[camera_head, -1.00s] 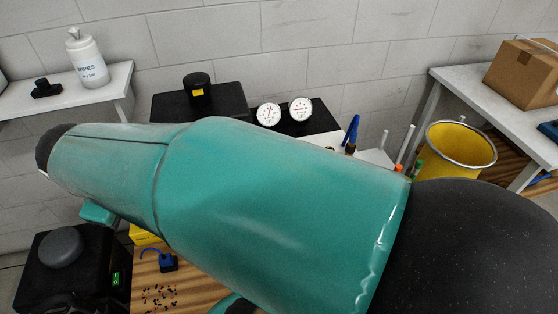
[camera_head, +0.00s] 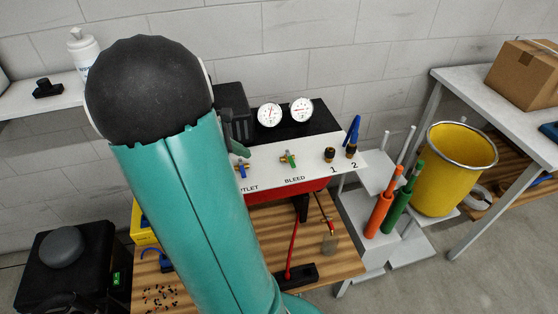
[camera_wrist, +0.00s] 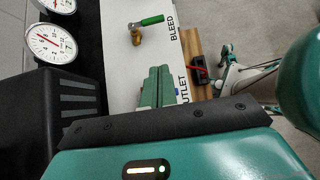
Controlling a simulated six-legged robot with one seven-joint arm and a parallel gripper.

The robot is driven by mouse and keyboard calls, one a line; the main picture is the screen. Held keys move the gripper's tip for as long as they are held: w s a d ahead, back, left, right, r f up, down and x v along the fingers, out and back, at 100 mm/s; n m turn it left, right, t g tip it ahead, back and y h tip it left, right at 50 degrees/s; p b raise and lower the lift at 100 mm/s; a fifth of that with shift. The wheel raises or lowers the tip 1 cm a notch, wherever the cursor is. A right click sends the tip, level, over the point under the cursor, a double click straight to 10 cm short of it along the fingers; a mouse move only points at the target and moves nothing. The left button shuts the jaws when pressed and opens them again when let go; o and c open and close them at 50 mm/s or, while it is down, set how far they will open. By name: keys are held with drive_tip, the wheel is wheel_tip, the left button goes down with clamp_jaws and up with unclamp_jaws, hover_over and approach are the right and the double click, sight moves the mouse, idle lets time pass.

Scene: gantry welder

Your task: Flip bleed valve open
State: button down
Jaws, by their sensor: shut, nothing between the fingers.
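The bleed valve (camera_head: 288,158) has a green lever on a brass body and stands on the white panel (camera_head: 312,172) above the printed word BLEED. In the wrist view its green lever (camera_wrist: 152,21) points right, towards the BLEED label, from the brass stem. My gripper (camera_wrist: 158,82) is shut and empty, its green fingers together over the panel near the OUTLET label. The bleed valve is apart from the fingertips, beyond them and a little to the left. In the head view only a small part of my gripper (camera_head: 240,149) shows beside my arm, left of the bleed valve.
The blue-levered outlet valve (camera_head: 242,170) is close to my gripper. Two gauges (camera_head: 270,115) stand behind the panel; numbered fittings (camera_head: 330,154) are to the right. A black box (camera_wrist: 28,120) is left of my gripper in the wrist view. A yellow bucket (camera_head: 455,170) stands farther right.

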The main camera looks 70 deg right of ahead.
sight(290, 158)
drive_tip(key=x, duration=0.9)
drive_tip(key=shift+s+d+f, duration=0.1)
drive_tip(key=shift+s+f, duration=0.05)
drive_tip(key=shift+f, duration=0.05)
drive_tip(key=s+d, duration=0.2)
drive_tip(key=s, duration=0.1)
drive_tip(key=shift+s+f, duration=0.2)
drive_tip(key=shift+s, duration=0.05)
drive_tip(key=shift+s+d, duration=0.1)
